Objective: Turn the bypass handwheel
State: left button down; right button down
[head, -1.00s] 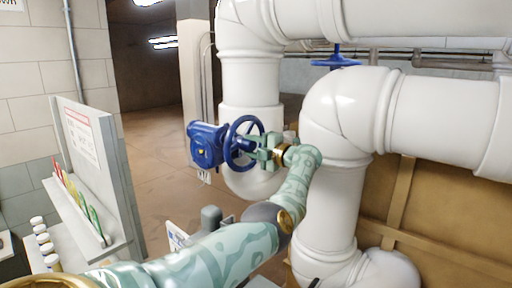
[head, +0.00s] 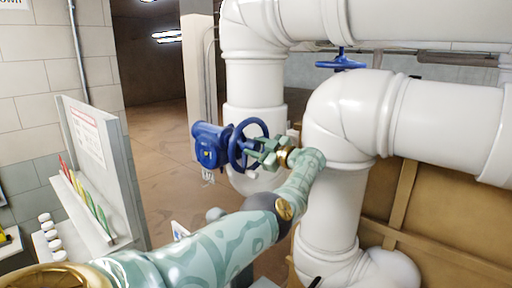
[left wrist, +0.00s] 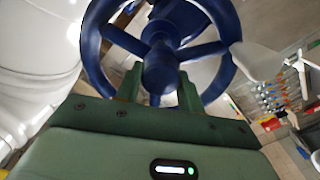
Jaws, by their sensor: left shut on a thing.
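The blue bypass handwheel (head: 236,149) stands upright on the side of a blue valve gearbox (head: 207,146) by a white pipe. My left gripper (head: 258,157) reaches it from the right, with its green fingers at the wheel's face. In the left wrist view the wheel's hub (left wrist: 159,68) and spokes fill the upper middle. There my left gripper (left wrist: 160,92) has a finger on each side of the part just below the hub and is shut on the wheel. The exact contact is partly hidden. My right gripper is not in view.
Large white pipes (head: 340,115) stand close behind and right of my left arm. Another blue handwheel (head: 341,63) is higher up at the back. A panel (head: 85,150) with coloured items and several white-capped jars (head: 49,236) are at left. Open floor (head: 160,140) lies beyond.

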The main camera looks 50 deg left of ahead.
pick_arm(q)
jog(key=m, duration=0.6)
jog(key=shift+w+f+m, duration=0.1)
jog(key=shift+m, duration=0.2)
jog(key=m, duration=0.3)
jog(key=shift+w+f+m+b, duration=0.15)
jog(key=shift+m+b, duration=0.2)
jog(key=shift+m, duration=1.35)
jog(key=c, duration=0.9)
grip_release()
jog(key=shift+d, duration=0.1)
